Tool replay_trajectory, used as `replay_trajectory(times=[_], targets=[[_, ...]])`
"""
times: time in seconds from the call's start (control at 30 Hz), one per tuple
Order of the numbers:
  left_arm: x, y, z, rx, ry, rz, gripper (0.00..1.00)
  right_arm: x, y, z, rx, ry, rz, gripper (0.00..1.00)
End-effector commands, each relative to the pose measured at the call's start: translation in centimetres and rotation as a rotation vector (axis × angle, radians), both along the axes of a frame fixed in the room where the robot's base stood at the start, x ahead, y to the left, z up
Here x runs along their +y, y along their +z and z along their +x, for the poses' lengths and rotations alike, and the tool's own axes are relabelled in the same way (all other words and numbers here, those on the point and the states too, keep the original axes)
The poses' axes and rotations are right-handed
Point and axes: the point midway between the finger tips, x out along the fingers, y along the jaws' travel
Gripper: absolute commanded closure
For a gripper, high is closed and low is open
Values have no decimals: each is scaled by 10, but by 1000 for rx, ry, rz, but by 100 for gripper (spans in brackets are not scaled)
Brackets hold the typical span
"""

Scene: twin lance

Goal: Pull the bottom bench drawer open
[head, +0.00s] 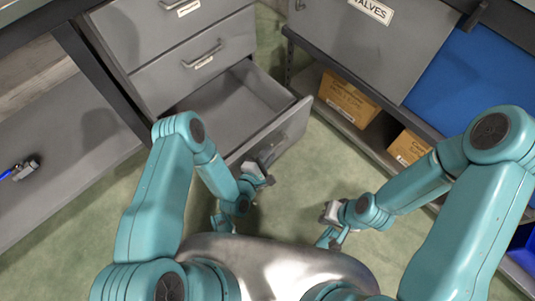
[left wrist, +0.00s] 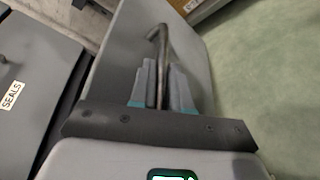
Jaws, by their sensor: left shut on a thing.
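The bottom bench drawer (head: 238,108) is pulled out of the grey drawer unit, and its grey interior looks empty. Its front panel faces lower right in the head view and also shows in the left wrist view (left wrist: 198,58). My left gripper (head: 264,168) is at the drawer front. In the left wrist view its two fingers (left wrist: 161,82) are closed around the dark bar handle (left wrist: 161,45), whose bent end sticks out past them. My right gripper (head: 328,222) hangs over the floor, away from the drawer; its jaws are too small and unclear to read.
Two shut drawers (head: 190,75) sit above the open one. At right stands a shelf unit with a grey "VALVES" panel (head: 378,42), a blue panel (head: 473,75) and cardboard boxes (head: 347,99) low down. A blue-handled valve (head: 25,170) lies at left. Green floor (head: 320,160) is clear between the units.

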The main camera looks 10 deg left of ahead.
Motion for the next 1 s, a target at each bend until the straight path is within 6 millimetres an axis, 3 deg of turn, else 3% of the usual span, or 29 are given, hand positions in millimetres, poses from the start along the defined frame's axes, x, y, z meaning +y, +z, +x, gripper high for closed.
replay_trajectory(times=[0.3, 0.33, 0.67, 0.87, 1.0], targets=[[1, -1, 0, 2, 3, 0, 100, 0, 0, 0, 0, 0, 0, 100], [1, -1, 0, 2, 3, 0, 77, 0, 0, 0, 0, 0, 0, 100], [0, 1, -4, 1, 1, -1, 77, 0, 1, 0, 1, 0, 0, 100], [10, 10, -34, 7, 5, -2, 77, 2, 14, -2, 4, 8, 2, 100], [23, 17, -70, 10, 8, -3, 77, 4, 23, -4, 8, 17, 4, 100]])
